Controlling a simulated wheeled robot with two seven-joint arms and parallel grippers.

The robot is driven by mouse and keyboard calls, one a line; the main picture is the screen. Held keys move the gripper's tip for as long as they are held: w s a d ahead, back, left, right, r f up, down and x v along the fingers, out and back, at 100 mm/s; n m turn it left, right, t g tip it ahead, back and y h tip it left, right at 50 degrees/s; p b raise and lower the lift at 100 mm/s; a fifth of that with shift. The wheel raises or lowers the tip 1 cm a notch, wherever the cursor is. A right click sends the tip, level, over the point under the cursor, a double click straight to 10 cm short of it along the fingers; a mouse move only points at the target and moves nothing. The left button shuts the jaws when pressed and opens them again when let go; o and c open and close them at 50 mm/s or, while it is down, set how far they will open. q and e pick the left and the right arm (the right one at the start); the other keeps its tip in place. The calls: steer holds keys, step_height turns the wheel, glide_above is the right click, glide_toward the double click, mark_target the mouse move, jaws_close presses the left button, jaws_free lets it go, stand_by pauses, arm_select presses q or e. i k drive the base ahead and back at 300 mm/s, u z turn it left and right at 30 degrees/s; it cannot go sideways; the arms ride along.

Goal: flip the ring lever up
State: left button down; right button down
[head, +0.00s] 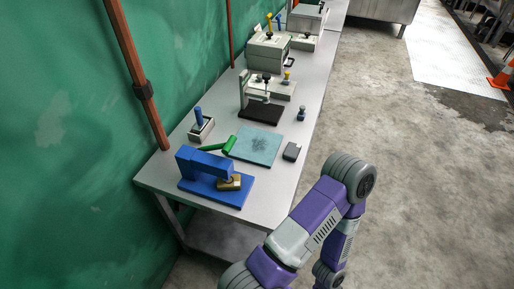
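I cannot tell for certain which part is the ring lever. Candidates stand on the grey bench (160,178). A small pale box with an upright blue handle (199,117) stands at the left. Farther back, small yellow (269,20) and blue levers (281,20) rise near grey boxes. No ring shape is clear at this size. My purple and grey arm reaches in from the bottom, right of the bench. Neither gripper shows.
A blue press-like device (203,164) with a brass block (229,183) is at the bench's near end. A small dark block (291,151) lies near the right edge. A green wall (60,130) with brown posts borders the left. The concrete floor at right is open.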

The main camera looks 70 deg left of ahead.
mark_target(226, 147)
steer(key=z, duration=0.05)
steer(key=i, duration=0.1)
steer(key=u, duration=2)
